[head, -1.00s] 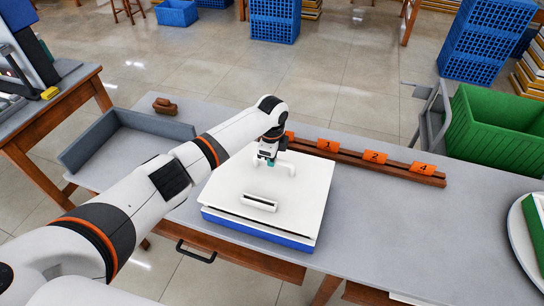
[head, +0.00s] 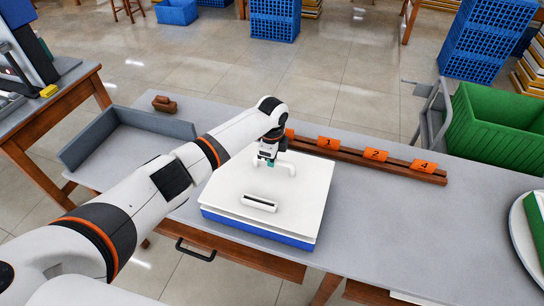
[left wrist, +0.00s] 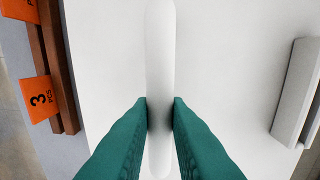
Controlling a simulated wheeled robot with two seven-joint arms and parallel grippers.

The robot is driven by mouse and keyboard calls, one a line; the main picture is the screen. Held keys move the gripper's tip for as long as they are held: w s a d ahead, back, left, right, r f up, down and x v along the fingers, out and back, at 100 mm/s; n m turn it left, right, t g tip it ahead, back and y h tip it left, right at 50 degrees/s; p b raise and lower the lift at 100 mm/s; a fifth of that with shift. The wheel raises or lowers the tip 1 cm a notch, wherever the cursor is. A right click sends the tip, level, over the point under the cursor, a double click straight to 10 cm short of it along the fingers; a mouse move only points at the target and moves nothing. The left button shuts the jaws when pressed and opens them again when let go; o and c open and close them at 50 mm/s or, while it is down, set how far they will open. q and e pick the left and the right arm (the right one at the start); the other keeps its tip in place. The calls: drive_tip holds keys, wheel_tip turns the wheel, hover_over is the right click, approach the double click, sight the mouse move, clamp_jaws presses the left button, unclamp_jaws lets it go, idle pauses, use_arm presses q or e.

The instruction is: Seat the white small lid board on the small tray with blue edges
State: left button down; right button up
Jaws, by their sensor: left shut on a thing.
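The white lid board (head: 290,207) lies over the small tray with blue edges (head: 258,234) on the grey table. The tray's blue edge shows along the front below the lid. The lid has two white handles, a near one (head: 259,203) and a far one. My left gripper (head: 271,163) is at the far handle. In the left wrist view its teal fingers (left wrist: 160,118) are shut on the far handle (left wrist: 160,50), and the near handle (left wrist: 298,92) is off to the right. Whether the lid touches the tray all round cannot be told. My right gripper is not in view.
A wooden rail with orange number tags (head: 375,155) runs behind the lid to the right. A grey open bin (head: 130,150) stands at the left, with a brown object (head: 165,104) behind it. A round white plate (head: 525,240) is at the far right. The table between is clear.

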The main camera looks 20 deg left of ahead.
sight(272, 173)
use_arm(q)
drive_tip(key=shift+f+b, duration=0.45)
drive_tip(key=shift+f, duration=0.3)
idle(0.6)
drive_tip(key=shift+f, duration=0.75)
idle(0.3)
drive_tip(key=c, duration=1.3)
unclamp_jaws()
wheel_tip(272, 173, up, 12)
drive_tip(key=s+b, duration=0.1)
drive_tip(key=shift+d+b, duration=0.15)
drive_tip(key=shift+b, duration=0.2)
drive_tip(key=shift+f, duration=0.1)
